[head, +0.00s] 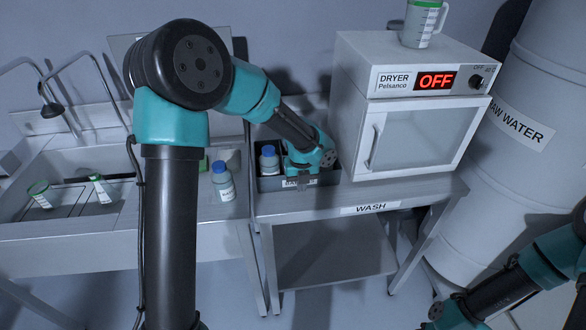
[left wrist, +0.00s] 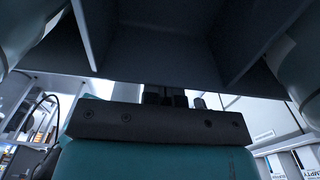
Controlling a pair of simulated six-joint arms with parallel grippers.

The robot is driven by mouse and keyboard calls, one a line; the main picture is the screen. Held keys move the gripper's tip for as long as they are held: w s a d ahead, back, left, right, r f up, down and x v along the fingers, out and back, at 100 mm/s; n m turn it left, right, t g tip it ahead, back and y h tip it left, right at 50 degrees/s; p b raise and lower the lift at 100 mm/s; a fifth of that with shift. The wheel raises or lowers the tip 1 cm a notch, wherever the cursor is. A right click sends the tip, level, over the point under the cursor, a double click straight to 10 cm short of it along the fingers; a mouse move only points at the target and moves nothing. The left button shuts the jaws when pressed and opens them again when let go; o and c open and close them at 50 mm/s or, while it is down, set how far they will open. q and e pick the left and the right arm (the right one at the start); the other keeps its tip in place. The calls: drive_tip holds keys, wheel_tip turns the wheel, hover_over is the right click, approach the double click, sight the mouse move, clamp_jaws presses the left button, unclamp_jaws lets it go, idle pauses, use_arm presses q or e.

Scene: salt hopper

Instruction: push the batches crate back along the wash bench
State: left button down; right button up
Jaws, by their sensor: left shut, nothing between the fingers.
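The batches crate (head: 270,184) is a dark grey open box with a white front label, sitting on the wash bench (head: 425,190) left of the dryer. A blue-capped bottle (head: 268,160) stands in its left part. My left gripper (head: 303,186) is shut and empty, low over the crate's front right part, covering some of its label and inside. In the left wrist view, its fingers (left wrist: 166,97) point at dark walls and dividers, likely the crate (left wrist: 165,50). I cannot tell whether they touch it. My right arm shows at the lower right, its gripper out of frame.
The dryer (head: 420,105) stands close right of the crate, with a jug (head: 424,24) on top. Another blue-capped bottle (head: 222,181) stands left of the crate, beside the sink (head: 75,228). The raw water tank (head: 525,130) is at the right.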

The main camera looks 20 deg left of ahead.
use_arm(q)
drive_tip(key=shift+w+a, duration=1.9)
drive_tip(key=shift+w, duration=1.1)
drive_tip(key=shift+w+a, duration=1.9)
drive_tip(key=shift+w, duration=1.05)
drive_tip(key=shift+w+a, duration=1.9)
drive_tip(key=shift+w, duration=1.1)
drive_tip(key=shift+s+d+r, duration=0.45)
drive_tip(key=shift+s+r, duration=0.25)
drive_tip(key=shift+r, duration=0.15)
drive_tip(key=shift+s+d+r, duration=0.45)
drive_tip(key=shift+s+r, duration=0.3)
drive_tip(key=shift+r, duration=0.05)
drive_tip(key=shift+s+d+r, duration=0.45)
drive_tip(key=shift+s+r, duration=0.25)
drive_tip(key=shift+r, duration=0.15)
drive_tip(key=shift+r, duration=0.1)
